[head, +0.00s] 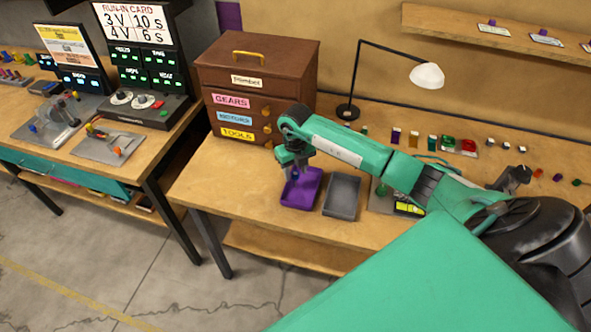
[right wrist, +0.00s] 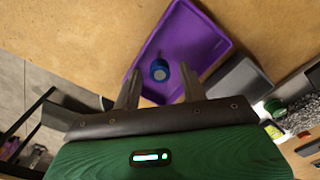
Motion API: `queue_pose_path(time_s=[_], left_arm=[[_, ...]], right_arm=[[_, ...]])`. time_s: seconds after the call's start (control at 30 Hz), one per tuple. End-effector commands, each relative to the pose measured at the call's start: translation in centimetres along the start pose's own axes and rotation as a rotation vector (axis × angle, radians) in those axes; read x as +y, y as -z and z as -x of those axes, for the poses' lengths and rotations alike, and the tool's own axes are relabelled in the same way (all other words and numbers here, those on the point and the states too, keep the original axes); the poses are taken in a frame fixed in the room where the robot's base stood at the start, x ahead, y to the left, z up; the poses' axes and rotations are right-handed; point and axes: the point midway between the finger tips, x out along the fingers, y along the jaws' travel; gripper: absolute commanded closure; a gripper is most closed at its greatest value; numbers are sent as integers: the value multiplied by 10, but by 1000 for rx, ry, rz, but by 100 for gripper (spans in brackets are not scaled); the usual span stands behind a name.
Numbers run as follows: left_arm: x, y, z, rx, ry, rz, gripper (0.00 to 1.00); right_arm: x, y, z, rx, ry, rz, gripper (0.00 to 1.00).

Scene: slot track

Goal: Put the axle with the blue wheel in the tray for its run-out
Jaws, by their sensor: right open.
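A blue wheel (right wrist: 159,69) shows in the right wrist view, seen end-on against the floor of the purple tray (right wrist: 216,35). Its axle is hardly visible, and I cannot tell for sure whether it rests on the tray floor. My right gripper (head: 295,173) is over the purple tray (head: 312,190) in the head view, pointing down. Its fingers are open, one on each side of the blue wheel, with gaps showing in the wrist view. My left gripper is not in view.
A grey tray (head: 342,196) stands just right of the purple one. A brown drawer cabinet (head: 256,75) stands behind, with a lamp (head: 427,75) beside it. Several small parts line the bench's back right. The bench (head: 230,185) is clear left of the purple tray.

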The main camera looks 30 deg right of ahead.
Motion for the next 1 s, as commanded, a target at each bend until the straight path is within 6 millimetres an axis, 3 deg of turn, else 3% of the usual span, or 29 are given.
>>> queue_pose_path(time_s=[0.5,0.7,1.0], left_arm=[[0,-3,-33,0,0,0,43],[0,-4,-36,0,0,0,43],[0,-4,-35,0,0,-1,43]], right_arm=[[0,-1,99,-5,1,0,57],[0,0,117,-2,0,1,57],[0,0,119,-1,0,0,57]])
